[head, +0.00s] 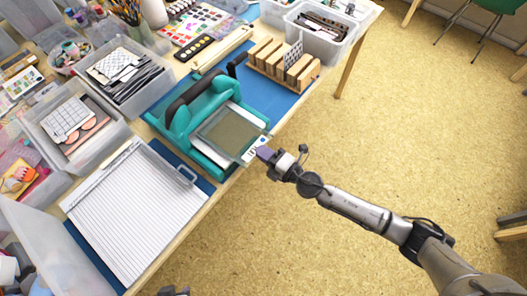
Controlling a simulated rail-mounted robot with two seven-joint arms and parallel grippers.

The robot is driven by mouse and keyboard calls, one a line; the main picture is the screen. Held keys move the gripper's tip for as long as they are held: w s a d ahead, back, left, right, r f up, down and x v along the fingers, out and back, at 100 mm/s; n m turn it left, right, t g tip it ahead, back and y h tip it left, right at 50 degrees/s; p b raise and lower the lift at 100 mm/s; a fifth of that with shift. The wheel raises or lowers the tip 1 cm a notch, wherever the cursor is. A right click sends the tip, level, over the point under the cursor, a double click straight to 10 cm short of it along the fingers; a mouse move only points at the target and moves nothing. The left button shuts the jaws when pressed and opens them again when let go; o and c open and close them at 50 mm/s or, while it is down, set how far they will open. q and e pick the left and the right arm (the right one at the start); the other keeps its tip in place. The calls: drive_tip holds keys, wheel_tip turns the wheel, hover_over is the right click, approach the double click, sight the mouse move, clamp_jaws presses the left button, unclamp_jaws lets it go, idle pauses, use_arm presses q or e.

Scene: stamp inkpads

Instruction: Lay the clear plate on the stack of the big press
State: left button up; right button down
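The big press (178,122) is teal with a dark roller cover and stands on a blue mat at the table's front edge. A stack with an olive-brown sheet (232,130) lies on its bed. The clear plate (252,147) looks see-through with a pale edge and overlaps the stack's front right; whether it rests on it is hard to tell. My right gripper (264,153), with purplish fingertips, appears shut on the plate's near right edge. Part of my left gripper (173,291) shows at the bottom edge; its fingers are unclear.
A ridged white board (135,212) with a handle lies left of the press. A wooden rack (283,66) with blocks stands behind right. Clear bins (125,80) crowd the left and back. The floor at right is open.

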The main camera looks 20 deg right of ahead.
drive_tip(key=shift+f, duration=0.1)
idle(0.3)
drive_tip(key=c, duration=1.2)
unclamp_jaws()
drive_tip(key=shift+c, duration=0.2)
drive_tip(key=b+v, duration=0.1)
drive_tip(key=v, duration=0.4)
drive_tip(key=shift+d, duration=0.1)
